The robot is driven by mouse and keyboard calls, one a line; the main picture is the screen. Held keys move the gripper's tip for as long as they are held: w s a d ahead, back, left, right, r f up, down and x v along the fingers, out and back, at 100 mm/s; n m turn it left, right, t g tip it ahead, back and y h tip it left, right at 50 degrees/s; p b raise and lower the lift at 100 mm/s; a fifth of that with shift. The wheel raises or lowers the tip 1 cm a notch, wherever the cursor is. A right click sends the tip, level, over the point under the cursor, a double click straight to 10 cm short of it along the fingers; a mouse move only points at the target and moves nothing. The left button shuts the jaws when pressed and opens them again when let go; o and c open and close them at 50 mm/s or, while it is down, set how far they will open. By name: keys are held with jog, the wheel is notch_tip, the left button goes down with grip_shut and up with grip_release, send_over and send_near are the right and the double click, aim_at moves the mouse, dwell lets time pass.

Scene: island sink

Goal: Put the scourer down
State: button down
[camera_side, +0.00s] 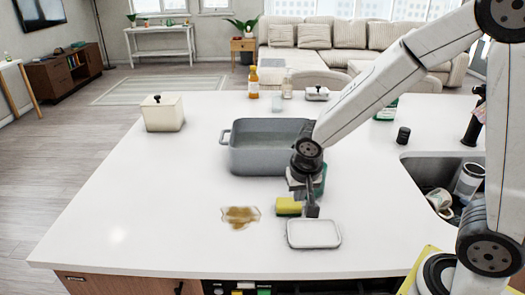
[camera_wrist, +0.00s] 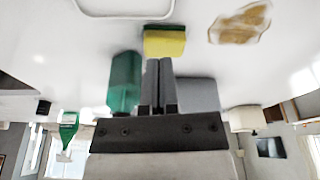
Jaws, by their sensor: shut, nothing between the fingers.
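The scourer (camera_side: 288,207), a yellow sponge block with a green layer, rests on the white countertop. It also shows in the wrist view (camera_wrist: 164,44), just past my fingertips. My gripper (camera_side: 310,211) points down right beside the scourer, on its right in the side view. In the wrist view its two fingers (camera_wrist: 160,62) are shut together with nothing between them. Whether the fingertips touch the scourer I cannot tell. A small white dish (camera_side: 314,234) sits just in front of the gripper, and its rim shows in the wrist view (camera_wrist: 125,13).
A brown spill (camera_side: 240,217) lies left of the scourer. A grey tub (camera_side: 262,160) stands behind it, and a green object (camera_wrist: 124,82) stands close to my gripper. The sink (camera_side: 430,173) with mugs is at right. The counter's left side is mostly clear.

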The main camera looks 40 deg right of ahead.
aim_at(289, 218)
jog(key=shift+w+a+r+m+h, duration=0.1)
jog(key=shift+w+m+h, duration=0.2)
jog(key=shift+w+m, duration=0.55)
jog(key=shift+x, duration=5)
jog(key=w+d, duration=0.5)
jog(key=shift+w, duration=0.2)
jog(key=shift+a+r, duration=0.1)
jog(key=shift+r, duration=0.05)
jog(key=shift+v, duration=4.85)
jog(key=shift+s, duration=0.1)
